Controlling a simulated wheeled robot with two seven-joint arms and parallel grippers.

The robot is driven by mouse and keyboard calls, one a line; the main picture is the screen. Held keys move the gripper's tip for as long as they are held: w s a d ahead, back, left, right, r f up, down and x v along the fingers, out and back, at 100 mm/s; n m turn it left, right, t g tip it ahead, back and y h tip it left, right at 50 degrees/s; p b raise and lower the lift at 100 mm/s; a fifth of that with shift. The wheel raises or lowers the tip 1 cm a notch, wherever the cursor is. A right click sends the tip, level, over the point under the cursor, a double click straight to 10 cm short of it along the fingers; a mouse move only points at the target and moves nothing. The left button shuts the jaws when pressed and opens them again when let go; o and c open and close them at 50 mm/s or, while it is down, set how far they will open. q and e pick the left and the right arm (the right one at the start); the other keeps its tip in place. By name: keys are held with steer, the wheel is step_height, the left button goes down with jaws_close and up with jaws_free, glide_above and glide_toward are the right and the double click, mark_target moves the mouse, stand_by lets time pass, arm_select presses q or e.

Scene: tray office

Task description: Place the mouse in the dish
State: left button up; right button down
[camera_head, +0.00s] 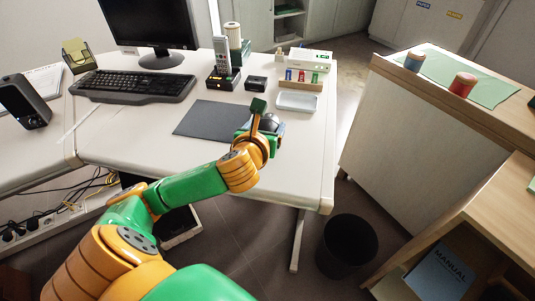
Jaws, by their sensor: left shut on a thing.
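The dark mouse (271,121) shows just beyond my left gripper (266,124), near the right part of the desk. The gripper is shut on the mouse, and my wrist hides part of it. The dish (297,101) is a shallow, pale rectangular tray near the desk's right edge. It lies a little beyond and to the right of the gripper and looks empty. My right gripper is not in view.
A dark mouse pad (208,120) lies left of the gripper. A keyboard (133,86), a phone (223,70), a small black box (256,83) and a card holder (290,82) stand farther back. A black bin (346,246) is on the floor.

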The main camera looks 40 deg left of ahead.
mark_target(266, 129)
arm_select(q)
steer(key=f, duration=0.1)
steer(key=w+a+f, duration=0.1)
steer(key=w+f+b, duration=0.1)
steer(key=shift+a+f, duration=0.15)
steer(key=shift+a, duration=0.15)
step_height(266, 129, down, 3)
steer(key=shift+b, duration=0.7)
steer(key=shift+d+r, duration=0.1)
steer(key=shift+r, duration=0.1)
steer(key=o, duration=1.3)
